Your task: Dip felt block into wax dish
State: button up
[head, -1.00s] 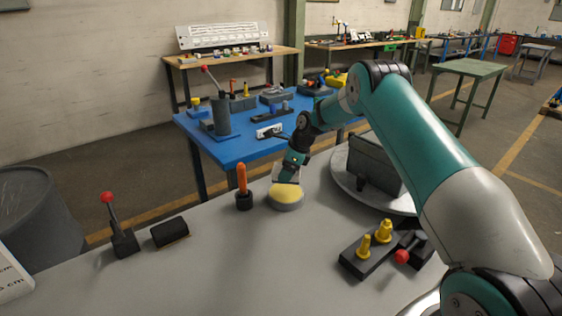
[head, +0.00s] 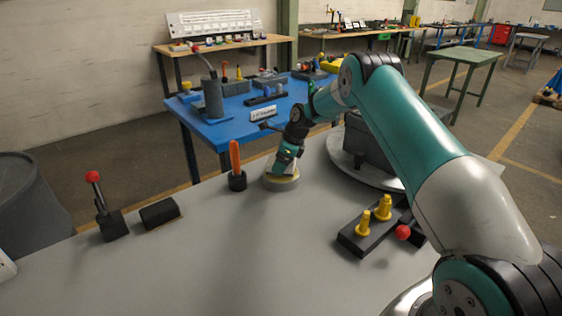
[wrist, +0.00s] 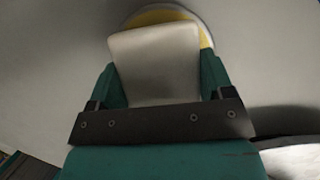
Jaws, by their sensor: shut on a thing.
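The felt block (wrist: 155,62) is a pale, off-white block held between the two teal fingers of my gripper (wrist: 160,78) in the wrist view. In the head view my gripper (head: 287,156) points down over the wax dish (head: 281,186), a round grey dish with yellow wax. The pale block (head: 283,169) is over the dish's wax surface there and covers much of it. In the wrist view the yellow wax (wrist: 205,32) shows as a rim beyond the block's far edge. Whether the block's underside touches the wax is hidden.
An orange-handled tool in a black holder (head: 236,165) stands close left of the dish. A round grey plate (head: 345,160) bearing a dark housing is to the right. A black base with yellow pegs (head: 362,236) is nearer.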

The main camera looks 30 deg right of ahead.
aim_at(274, 159)
jog(key=shift+f, duration=0.55)
dwell(2.3)
notch_tip(274, 159, up, 7)
jog(key=p, duration=0.6)
jog(key=shift+r, duration=0.15)
dwell(0.7)
